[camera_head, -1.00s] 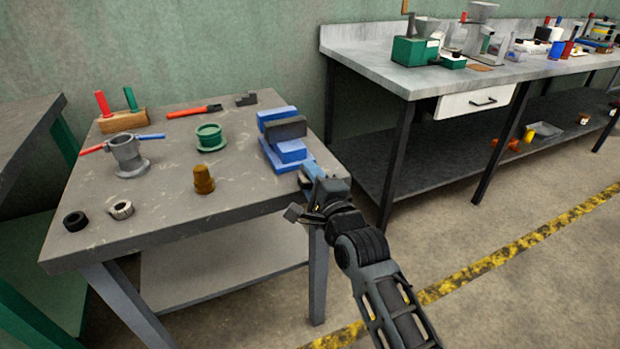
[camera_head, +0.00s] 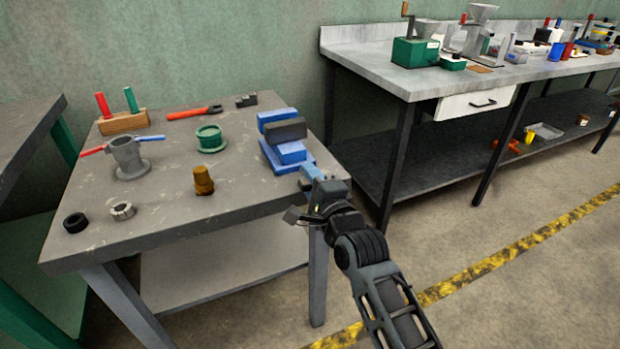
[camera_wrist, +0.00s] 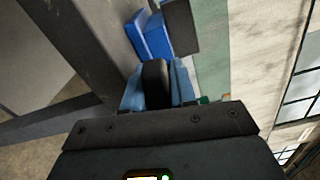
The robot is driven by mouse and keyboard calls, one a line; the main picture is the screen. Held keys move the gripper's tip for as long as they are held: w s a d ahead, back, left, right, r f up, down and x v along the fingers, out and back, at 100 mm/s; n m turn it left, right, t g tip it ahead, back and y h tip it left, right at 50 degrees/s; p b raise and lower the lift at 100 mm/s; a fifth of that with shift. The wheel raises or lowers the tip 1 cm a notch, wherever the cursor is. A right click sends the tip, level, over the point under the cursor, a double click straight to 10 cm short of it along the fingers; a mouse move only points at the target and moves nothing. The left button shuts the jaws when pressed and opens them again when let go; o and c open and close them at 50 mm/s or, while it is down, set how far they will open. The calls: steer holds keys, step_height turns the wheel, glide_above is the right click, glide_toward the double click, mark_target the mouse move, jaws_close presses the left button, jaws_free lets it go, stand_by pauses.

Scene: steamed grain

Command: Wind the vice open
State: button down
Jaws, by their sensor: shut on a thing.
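The blue vice (camera_head: 272,152) with a dark grey jaw block sits at the right edge of the grey workbench. Its blue body also shows at the top of the wrist view (camera_wrist: 154,36). My gripper (camera_head: 312,178) is at the vice's front end, just off the bench edge. In the wrist view my gripper (camera_wrist: 157,85) is shut, with its light-blue fingers on either side of a dark rounded piece, the vice handle (camera_wrist: 155,82). The rest of the handle is hidden by the gripper. I cannot tell how wide the vice jaws stand apart.
The workbench (camera_head: 245,190) holds a brown stepped part (camera_head: 203,181), a green flanged part (camera_head: 209,139), a grey pot with coloured handles (camera_head: 127,155), two rings and a red-handled tool (camera_head: 194,112). A second bench (camera_head: 385,75) stands at the right. Open floor lies in front.

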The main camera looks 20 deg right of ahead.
steer(key=n, duration=0.5)
steer(key=shift+d, duration=0.1)
steer(key=n, duration=0.5)
steer(key=shift+f, duration=0.1)
steer(key=n+b, duration=0.1)
steer(key=n, duration=0.3)
steer(key=shift+n, duration=0.3)
steer(key=n, duration=0.4)
steer(key=n+b, duration=0.1)
steer(key=n, duration=0.5)
steer(key=shift+n, duration=0.4)
steer(key=n, duration=0.9)
steer(key=shift+n, duration=1.9)
